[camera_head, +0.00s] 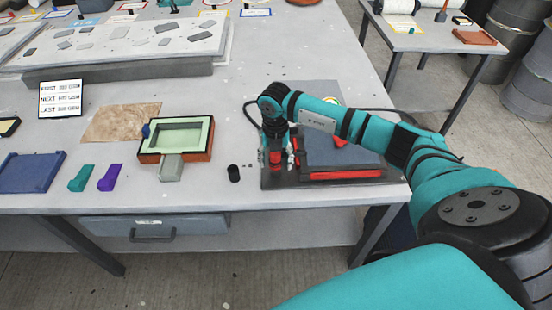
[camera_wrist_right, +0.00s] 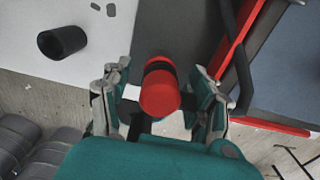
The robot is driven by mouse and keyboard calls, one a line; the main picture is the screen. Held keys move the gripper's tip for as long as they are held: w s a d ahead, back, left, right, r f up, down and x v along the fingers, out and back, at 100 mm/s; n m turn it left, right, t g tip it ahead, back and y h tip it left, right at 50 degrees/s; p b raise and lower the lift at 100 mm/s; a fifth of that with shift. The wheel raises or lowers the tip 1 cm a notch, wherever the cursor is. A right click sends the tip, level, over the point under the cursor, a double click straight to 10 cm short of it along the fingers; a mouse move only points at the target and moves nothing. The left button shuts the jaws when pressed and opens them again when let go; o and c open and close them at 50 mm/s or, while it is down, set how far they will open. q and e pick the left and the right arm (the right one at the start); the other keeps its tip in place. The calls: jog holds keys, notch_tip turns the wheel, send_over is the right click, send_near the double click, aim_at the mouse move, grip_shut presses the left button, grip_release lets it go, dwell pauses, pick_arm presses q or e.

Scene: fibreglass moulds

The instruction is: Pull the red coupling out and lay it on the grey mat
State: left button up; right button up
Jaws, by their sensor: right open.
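The red coupling (camera_head: 274,158) is a short red cylinder with a black band, seen clearly in the wrist view (camera_wrist_right: 160,94). It stands at the left end of the dark board with the red-edged mould. My right gripper (camera_head: 275,160) is open and points down over it. In the wrist view the fingers (camera_wrist_right: 162,100) are on either side of the coupling, with gaps showing. What the coupling is fitted onto is hidden. A flat grey patch (camera_head: 312,90), possibly the grey mat, lies behind my right arm and is partly covered. My left gripper is not in view.
A black cup-like cylinder (camera_head: 233,173) stands just left of the board, also in the wrist view (camera_wrist_right: 62,42). A black hose (camera_head: 248,112) curves behind my wrist. The red-edged blue-grey mould (camera_head: 340,174) is close on the right. An orange mould (camera_head: 180,139) sits left.

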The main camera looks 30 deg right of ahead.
dwell(0.8)
grip_shut()
jog(key=shift+r, duration=0.2)
jog(key=shift+r, duration=0.15)
jog(key=shift+r+p, duration=2.05)
jog(key=shift+r, duration=0.65)
